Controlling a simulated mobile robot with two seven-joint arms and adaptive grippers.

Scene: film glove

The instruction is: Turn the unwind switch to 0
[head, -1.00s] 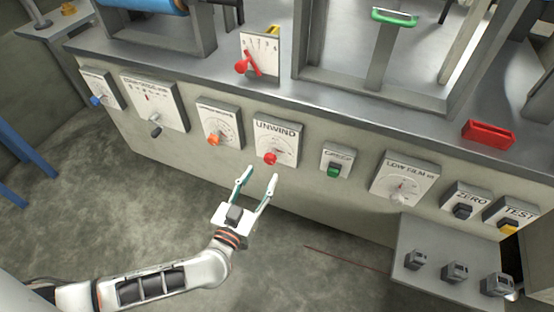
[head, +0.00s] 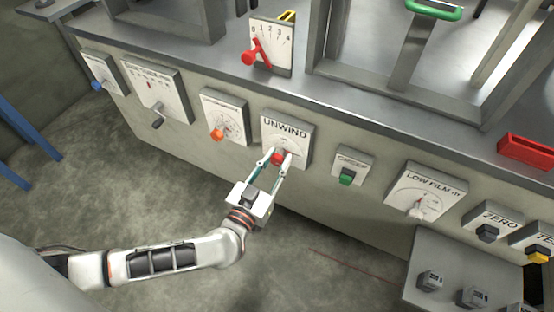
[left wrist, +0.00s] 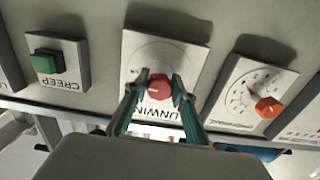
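The unwind switch is a red knob (head: 277,159) on a white plate labelled UNWIND (head: 298,134), on the front of the machine. The red knob (left wrist: 159,88) also shows in the left wrist view, upside down, between the fingertips. My left gripper (head: 275,156) is at the knob, with one finger on each side of it. In the left wrist view the left gripper's fingertips (left wrist: 157,90) are apart and close to the knob's sides; whether they press on it is hard to tell. The knob's pointer setting is not readable. My right gripper is not in view.
An orange knob (head: 217,135) is to the left of the UNWIND plate, and a green CREEP button (head: 346,176) is to the right. A LOW FILM dial (head: 425,193) is farther right. A grey box with switches (head: 420,255) juts out at lower right. Open floor lies in front.

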